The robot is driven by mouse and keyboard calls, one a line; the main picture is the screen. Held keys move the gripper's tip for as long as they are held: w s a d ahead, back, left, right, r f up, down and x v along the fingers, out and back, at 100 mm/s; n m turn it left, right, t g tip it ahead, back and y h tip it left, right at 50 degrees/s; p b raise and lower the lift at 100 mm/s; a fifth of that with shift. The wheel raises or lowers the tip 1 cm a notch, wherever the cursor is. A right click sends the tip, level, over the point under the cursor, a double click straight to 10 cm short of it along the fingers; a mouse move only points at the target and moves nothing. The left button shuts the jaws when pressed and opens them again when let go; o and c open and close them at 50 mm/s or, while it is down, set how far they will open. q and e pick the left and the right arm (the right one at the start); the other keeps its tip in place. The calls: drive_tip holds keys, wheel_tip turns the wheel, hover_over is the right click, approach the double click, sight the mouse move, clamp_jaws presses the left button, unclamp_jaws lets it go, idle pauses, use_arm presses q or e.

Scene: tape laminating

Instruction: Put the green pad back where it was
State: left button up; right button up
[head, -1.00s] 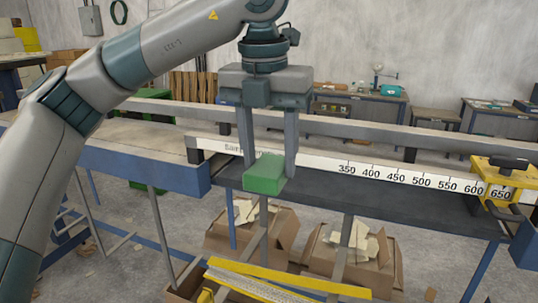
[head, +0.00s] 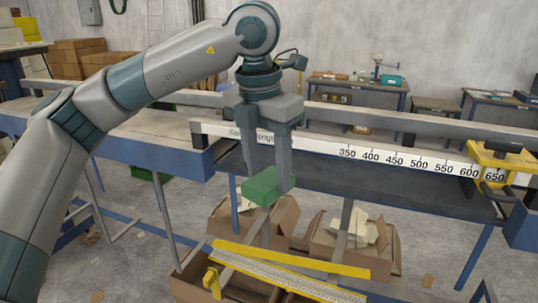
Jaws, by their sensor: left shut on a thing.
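The green pad (head: 261,187) is a small green block in the head view. My left gripper (head: 267,177) is shut on it, with one finger on each side. The pad hangs in front of the near edge of the dark bench shelf (head: 370,184), apart from it as far as I can see. Cardboard boxes show below and behind the pad. My right gripper is not in view.
A white ruler (head: 400,158) runs along the bench, with a yellow clamp (head: 497,160) at its right end. Below stand open cardboard boxes (head: 338,252) and a front box (head: 200,287) with yellow-edged strips (head: 290,270) across it. The dark shelf is clear.

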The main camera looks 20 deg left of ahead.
use_arm(q)
wheel_tip(320, 180, down, 24)
drive_tip(key=s+a+m+g, duration=0.1)
drive_tip(key=a+m+g, duration=0.15)
drive_tip(key=m, duration=1.25)
drive_tip(key=s+a+f+m, duration=0.1)
drive_tip(key=s+f+m, duration=0.4)
drive_tip(key=f+m, duration=0.3)
drive_tip(key=s+a+f+m, duration=0.2)
drive_tip(key=s+f+m, duration=0.4)
drive_tip(key=f, duration=0.5)
drive_tip(key=shift+s+f+m+y+b, duration=0.2)
drive_tip(key=shift+s+m+y+b, duration=0.15)
drive_tip(key=shift+m, duration=0.75)
